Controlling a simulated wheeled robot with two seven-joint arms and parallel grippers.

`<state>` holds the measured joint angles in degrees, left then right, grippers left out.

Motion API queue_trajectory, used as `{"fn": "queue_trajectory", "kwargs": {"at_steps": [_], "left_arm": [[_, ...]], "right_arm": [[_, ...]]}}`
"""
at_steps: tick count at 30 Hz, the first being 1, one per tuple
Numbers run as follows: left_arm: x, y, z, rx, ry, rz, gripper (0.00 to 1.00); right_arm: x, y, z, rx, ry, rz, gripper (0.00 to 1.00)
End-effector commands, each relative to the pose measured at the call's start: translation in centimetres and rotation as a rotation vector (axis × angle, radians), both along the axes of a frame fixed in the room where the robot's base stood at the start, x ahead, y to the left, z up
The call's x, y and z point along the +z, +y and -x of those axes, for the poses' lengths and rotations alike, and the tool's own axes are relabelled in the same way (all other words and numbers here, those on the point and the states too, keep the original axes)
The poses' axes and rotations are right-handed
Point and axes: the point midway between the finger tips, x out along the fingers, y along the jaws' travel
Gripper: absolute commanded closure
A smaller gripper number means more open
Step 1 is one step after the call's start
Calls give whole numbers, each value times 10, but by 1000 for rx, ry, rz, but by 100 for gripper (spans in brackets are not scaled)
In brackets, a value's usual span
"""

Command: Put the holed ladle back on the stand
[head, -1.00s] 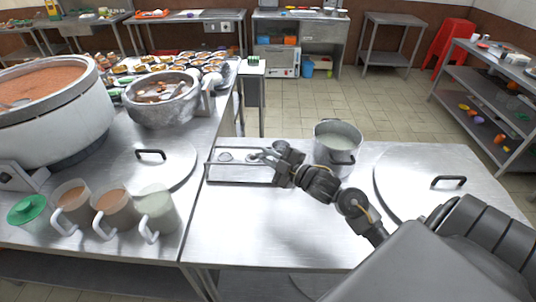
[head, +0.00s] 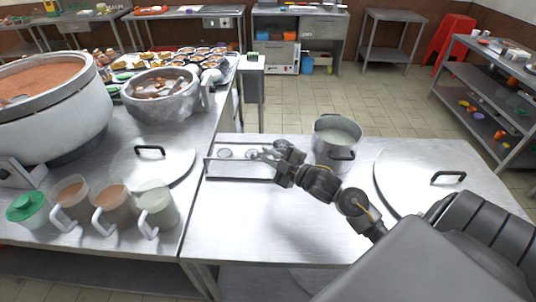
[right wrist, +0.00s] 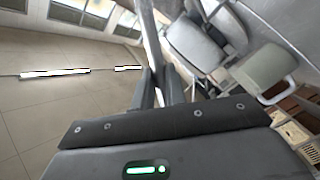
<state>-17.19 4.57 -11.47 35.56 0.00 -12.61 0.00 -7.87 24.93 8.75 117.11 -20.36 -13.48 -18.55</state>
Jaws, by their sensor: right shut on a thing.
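The stand (head: 208,166) is a low metal rack on the right-hand steel table. Two round metal ladle heads show at it: one at its left part (head: 225,153) and one close to my gripper. The second looks like the holed ladle (head: 251,155), but its holes are too small to tell. My right gripper (head: 264,154) is at the stand's right end, shut on the ladle's handle. In the right wrist view the fingers (right wrist: 158,88) close around a thin metal handle (right wrist: 150,35). Whether the ladle touches the stand I cannot tell. My left gripper is out of view.
A steel pot of pale liquid (head: 337,137) stands right behind my right forearm. A large lid (head: 410,180) lies at right, another lid (head: 175,168) at left. The front of the right-hand table is clear.

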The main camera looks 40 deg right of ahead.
Motion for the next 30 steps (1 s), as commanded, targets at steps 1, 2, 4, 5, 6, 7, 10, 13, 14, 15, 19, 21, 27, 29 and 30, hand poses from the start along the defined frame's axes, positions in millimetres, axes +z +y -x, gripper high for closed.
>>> {"fn": "queue_trajectory", "kwargs": {"at_steps": [1,2,4,5,6,7,10,13,14,15,19,21,27,29,30], "left_arm": [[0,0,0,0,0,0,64],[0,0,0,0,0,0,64],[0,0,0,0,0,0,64],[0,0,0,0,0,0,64],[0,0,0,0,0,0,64],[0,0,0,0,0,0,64],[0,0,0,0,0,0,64],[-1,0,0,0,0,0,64],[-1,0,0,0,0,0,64],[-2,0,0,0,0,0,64],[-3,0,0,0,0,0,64],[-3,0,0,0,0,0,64],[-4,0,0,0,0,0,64],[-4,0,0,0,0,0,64],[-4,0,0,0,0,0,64]], "right_arm": [[1,0,0,0,-2,1,100],[0,0,0,0,-2,1,100],[0,0,0,0,-2,1,100],[0,0,0,0,-2,1,100],[1,0,0,0,-2,1,100],[1,0,0,0,-2,1,100],[0,0,0,0,-2,1,100],[-1,0,0,0,-2,1,100],[-1,0,0,0,-2,1,100],[-2,0,0,0,-2,1,100],[-4,0,0,0,-2,1,100],[-5,0,0,0,-2,1,100],[-6,0,0,0,-2,1,79],[-6,0,0,0,-2,1,71],[-7,0,0,0,-2,1,66]]}}
